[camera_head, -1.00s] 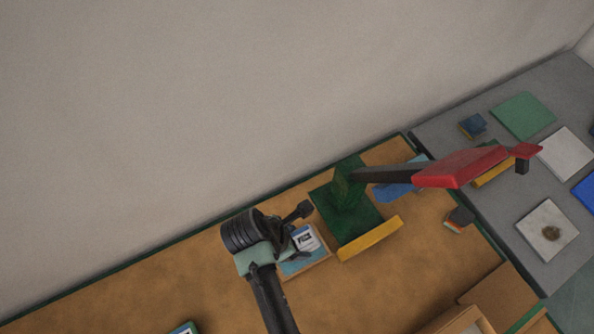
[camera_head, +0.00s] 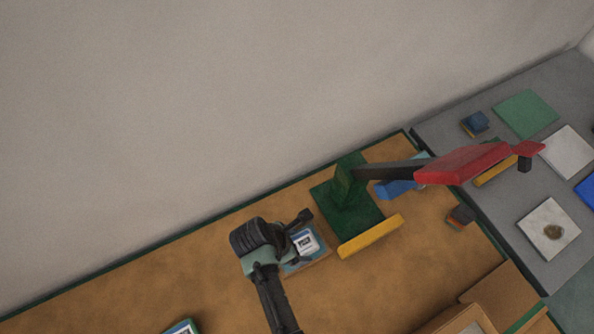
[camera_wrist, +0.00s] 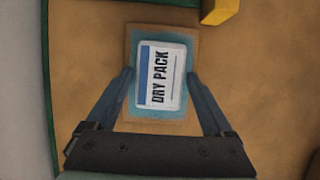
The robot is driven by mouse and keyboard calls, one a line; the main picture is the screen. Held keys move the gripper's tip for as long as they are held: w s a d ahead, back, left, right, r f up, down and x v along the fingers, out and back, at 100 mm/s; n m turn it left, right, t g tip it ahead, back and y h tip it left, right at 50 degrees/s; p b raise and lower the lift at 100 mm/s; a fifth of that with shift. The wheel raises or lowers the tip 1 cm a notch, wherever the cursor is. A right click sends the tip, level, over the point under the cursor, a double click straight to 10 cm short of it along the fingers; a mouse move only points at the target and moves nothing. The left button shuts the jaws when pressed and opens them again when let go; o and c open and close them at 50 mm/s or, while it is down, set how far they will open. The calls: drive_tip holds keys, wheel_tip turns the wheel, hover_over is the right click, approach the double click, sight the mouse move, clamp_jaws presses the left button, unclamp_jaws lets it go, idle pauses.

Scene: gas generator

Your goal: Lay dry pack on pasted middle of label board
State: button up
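The dry pack (camera_wrist: 162,76), a white packet with a blue strip and black lettering, lies flat over the blue pasted middle of the label board (camera_wrist: 160,127). The board is tan, and blue shows around the pack. In the head view the pack (camera_head: 306,243) and board (camera_head: 320,261) are partly hidden by my wrist. My gripper (camera_wrist: 161,75) is over the board, one finger on each side of the pack. The fingers look open, with narrow gaps between them and the pack's edges.
A green stand (camera_head: 347,206) with a red-ended lever (camera_head: 462,163) and a yellow bar (camera_head: 370,237) stands right of the board. A small dark block (camera_head: 461,216) and an open box (camera_head: 462,321) lie farther right.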

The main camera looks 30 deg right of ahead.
drive_tip(key=shift+o, duration=0.6)
drive_tip(key=shift+r, duration=0.15)
drive_tip(key=v, duration=1.2)
drive_tip(key=shift+p, duration=0.35)
